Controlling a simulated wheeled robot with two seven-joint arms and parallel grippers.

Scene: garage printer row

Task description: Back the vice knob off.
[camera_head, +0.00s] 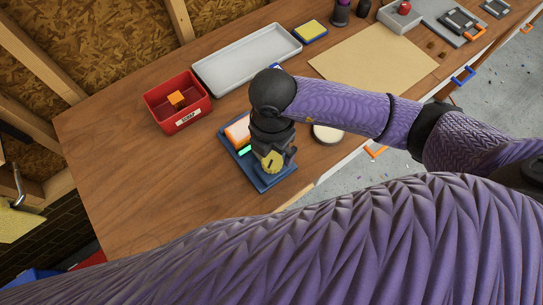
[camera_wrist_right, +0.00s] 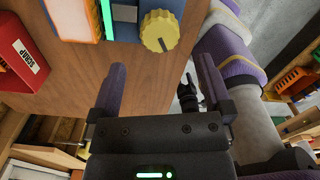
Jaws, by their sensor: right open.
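The yellow ribbed vice knob (camera_head: 272,161) has a dark mark on its face. It sits at the near end of the blue vice (camera_head: 280,179) on the wooden bench, and shows whole in the right wrist view (camera_wrist_right: 159,30). An orange-and-white block (camera_head: 238,130) and a bright green strip (camera_head: 244,151) lie at the vice. My right gripper (camera_wrist_right: 162,63) is open and empty, with the knob beyond and between its fingertips, apart from them. In the head view my right wrist covers part of the vice. My left gripper is out of view.
A red scrap bin (camera_head: 179,118) with an orange cube stands left of the vice. A grey tray (camera_head: 247,58) lies behind. A pale round disc (camera_head: 328,133) lies just right of my wrist, near the bench edge. The bench's left front is clear.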

